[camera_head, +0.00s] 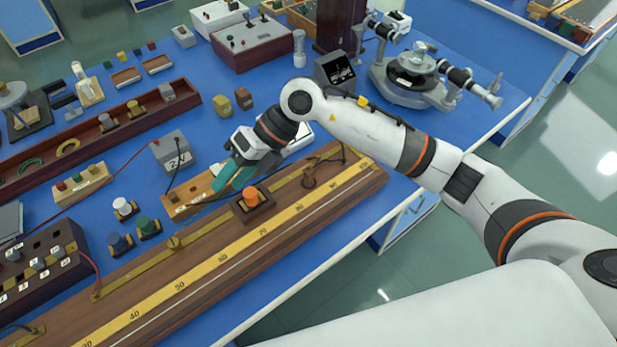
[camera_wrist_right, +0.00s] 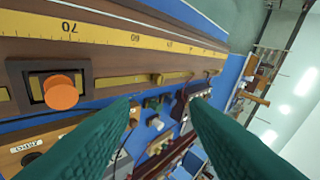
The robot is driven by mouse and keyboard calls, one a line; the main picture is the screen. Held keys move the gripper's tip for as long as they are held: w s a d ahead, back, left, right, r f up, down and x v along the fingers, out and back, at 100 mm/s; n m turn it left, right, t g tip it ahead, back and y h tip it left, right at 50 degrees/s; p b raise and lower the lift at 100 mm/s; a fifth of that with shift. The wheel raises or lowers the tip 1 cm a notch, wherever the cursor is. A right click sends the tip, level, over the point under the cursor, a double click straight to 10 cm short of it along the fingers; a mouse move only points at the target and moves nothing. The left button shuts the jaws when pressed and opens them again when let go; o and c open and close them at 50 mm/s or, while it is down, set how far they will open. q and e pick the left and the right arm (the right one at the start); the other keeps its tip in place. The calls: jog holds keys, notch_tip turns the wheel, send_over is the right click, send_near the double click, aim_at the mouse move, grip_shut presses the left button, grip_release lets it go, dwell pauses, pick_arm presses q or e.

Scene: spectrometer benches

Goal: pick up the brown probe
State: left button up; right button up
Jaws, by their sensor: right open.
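My right gripper (camera_head: 231,180), with teal fingers, is open and empty just above and behind the block. Its two fingers also show in the wrist view (camera_wrist_right: 163,108), apart with nothing between their tips. My left gripper is not in view.
The long wooden board (camera_head: 200,262) with a yellow scale runs along the bench's front. A grey meter box (camera_head: 174,150), small coloured knobs (camera_head: 147,226) and a dark tray (camera_head: 115,118) lie left. A spectrometer (camera_head: 412,75) stands at the back right. Blue bench top is free near it.

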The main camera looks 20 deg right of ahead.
jog(key=w+d+f+t+h, duration=0.1)
jog(key=w+d+h, duration=0.15)
jog(key=d, duration=0.25)
jog(key=w+d+f+h, duration=0.1)
jog(key=w+d+h, duration=0.1)
jog(key=d+h, duration=0.2)
jog(key=m+h+p, duration=0.1)
jog(key=h+p, duration=0.1)
jog(key=h, duration=0.1)
send_over(309, 170)
jog(key=f, duration=0.5)
jog(key=shift+a, duration=0.25)
jog(key=f, duration=0.1)
jog(key=f+p, duration=0.1)
jog(key=f, duration=0.1)
jog(key=f+p, duration=0.1)
jog(key=shift+s+d+f, duration=0.15)
jog(key=shift+d+f, duration=0.1)
jog(key=shift+f, duration=0.65)
jog(key=c, duration=0.9)
grip_shut()
jog(key=shift+r, duration=0.2)
